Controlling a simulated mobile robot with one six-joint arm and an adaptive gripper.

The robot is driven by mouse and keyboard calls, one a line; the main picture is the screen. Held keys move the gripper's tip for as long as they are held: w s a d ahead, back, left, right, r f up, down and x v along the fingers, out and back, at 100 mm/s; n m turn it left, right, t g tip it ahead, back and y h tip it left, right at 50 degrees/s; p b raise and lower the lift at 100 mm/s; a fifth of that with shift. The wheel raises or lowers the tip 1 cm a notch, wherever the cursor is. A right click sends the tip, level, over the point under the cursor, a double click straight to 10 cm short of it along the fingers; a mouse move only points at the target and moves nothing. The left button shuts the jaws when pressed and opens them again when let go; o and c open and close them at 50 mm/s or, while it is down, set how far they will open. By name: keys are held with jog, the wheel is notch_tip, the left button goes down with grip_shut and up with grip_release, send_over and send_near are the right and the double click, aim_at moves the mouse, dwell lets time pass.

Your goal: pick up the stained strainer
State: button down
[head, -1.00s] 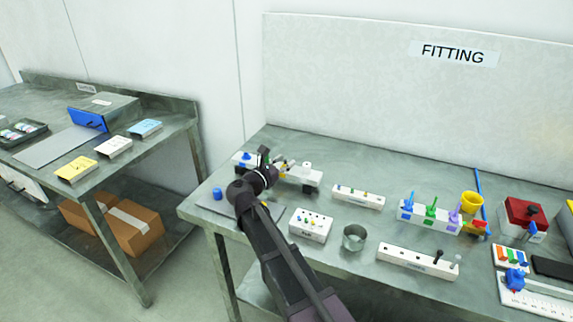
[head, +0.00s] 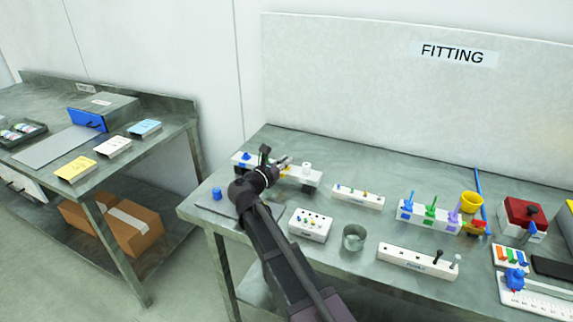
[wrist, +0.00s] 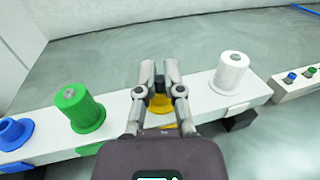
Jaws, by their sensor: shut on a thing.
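A white rack (wrist: 110,113) holds a row of flanged, cup-like pieces: blue (wrist: 13,132), green (wrist: 78,108), yellow and white (wrist: 231,72). I take these to be the strainers; no stain can be made out on any. My gripper (wrist: 160,88) is shut on the yellow piece (wrist: 160,103), between the green and white ones. The fingers cover most of it, and it appears still at the rack. In the head view my gripper (head: 284,162) is over the rack at the back left of the bench.
On the fitting bench (head: 330,222) stand small white blocks with pegs, a metal cup (head: 354,238), a yellow cup (head: 471,203) and a red box (head: 525,212). A blue cap (head: 217,193) lies left of my arm. Bare bench lies behind the rack.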

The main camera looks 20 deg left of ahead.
jog(key=shift+r, duration=0.15)
dwell(0.3)
notch_tip(320, 180, up, 3)
jog(key=p, duration=0.3)
jog(key=shift+s+a+r+p, duration=0.2)
jog(key=shift+s+r+p, duration=0.15)
jog(key=shift+s, duration=2.3)
jog(key=shift+s+a+r+p, duration=0.2)
jog(key=shift+s+a+p, duration=0.1)
jog(key=shift+s, duration=2.4)
jog(key=shift+s+a+r+p, duration=0.15)
jog(key=shift+s+r+p, duration=0.2)
jog(key=shift+s, duration=2.3)
